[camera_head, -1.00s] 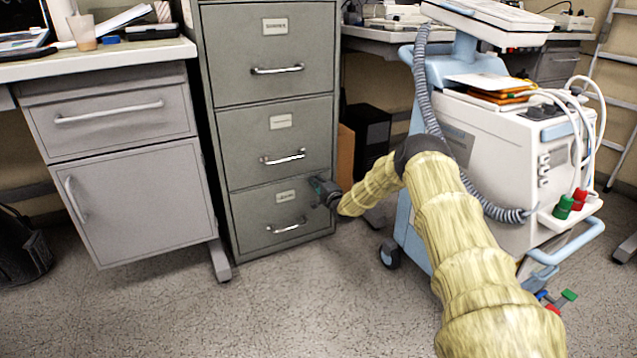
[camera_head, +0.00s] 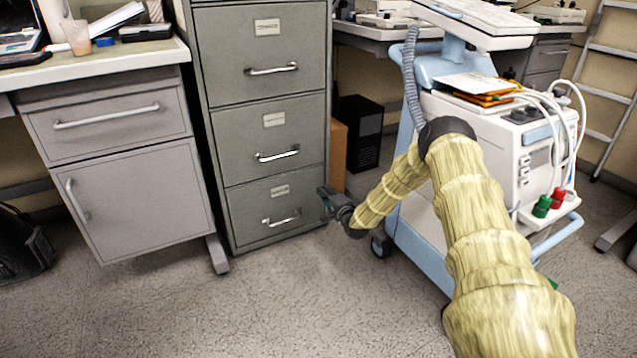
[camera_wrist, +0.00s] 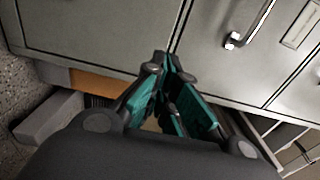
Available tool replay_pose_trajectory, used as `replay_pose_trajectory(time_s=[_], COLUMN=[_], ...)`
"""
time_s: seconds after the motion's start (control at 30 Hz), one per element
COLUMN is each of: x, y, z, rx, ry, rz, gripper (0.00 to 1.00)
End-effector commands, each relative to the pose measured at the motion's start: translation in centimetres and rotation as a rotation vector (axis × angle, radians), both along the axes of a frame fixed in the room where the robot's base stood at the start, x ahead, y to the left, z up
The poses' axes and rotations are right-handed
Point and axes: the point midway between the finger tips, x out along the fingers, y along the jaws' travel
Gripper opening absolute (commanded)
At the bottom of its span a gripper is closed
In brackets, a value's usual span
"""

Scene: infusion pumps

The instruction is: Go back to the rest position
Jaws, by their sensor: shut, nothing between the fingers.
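My gripper (camera_head: 324,203) is at the end of my arm, in front of the right edge of the grey filing cabinet (camera_head: 262,105), level with its lowest drawer. In the wrist view my gripper (camera_wrist: 170,65) shows its teal-lined fingers with the tips together and nothing between them. The cabinet's drawer fronts (camera_wrist: 95,30) lie behind the fingertips there, with a metal handle (camera_wrist: 250,22) at upper right. Whether the fingertips touch the cabinet is hard to tell.
A white and blue medical cart (camera_head: 500,150) stands right of the cabinet, partly behind my arm. A grey desk cabinet (camera_head: 125,175) stands at left. A black computer tower (camera_head: 362,132) is behind. The floor (camera_head: 260,310) in front is clear.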

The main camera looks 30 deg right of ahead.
Motion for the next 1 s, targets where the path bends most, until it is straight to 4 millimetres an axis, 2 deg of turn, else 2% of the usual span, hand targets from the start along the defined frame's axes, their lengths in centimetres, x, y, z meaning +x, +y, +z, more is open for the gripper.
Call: replay_pose_trajectory(time_s=[0.17, 0.37, 0.47, 0.57, 0.73, 0.87, 1.0], x=[-1.3, -1.4, -1.5, -2.1, -4.9, -8.4, -13.3], y=[0.2, 0.4, 1.2, 3.7, 11.2, 16.8, 22.4], z=[0.0, -0.1, -0.5, -2.0, -6.4, -9.8, -13.2], rx=[0.001, 0.0, -0.007, -0.033, -0.122, -0.213, -0.32], ry=[0.001, 0.001, 0.016, 0.064, 0.213, 0.341, 0.479], rz=[0.001, 0.003, 0.009, 0.029, 0.097, 0.167, 0.258], gripper=[0.0, 0.0, 0.0, 0.0, 0.0, 0.0, 0.0])
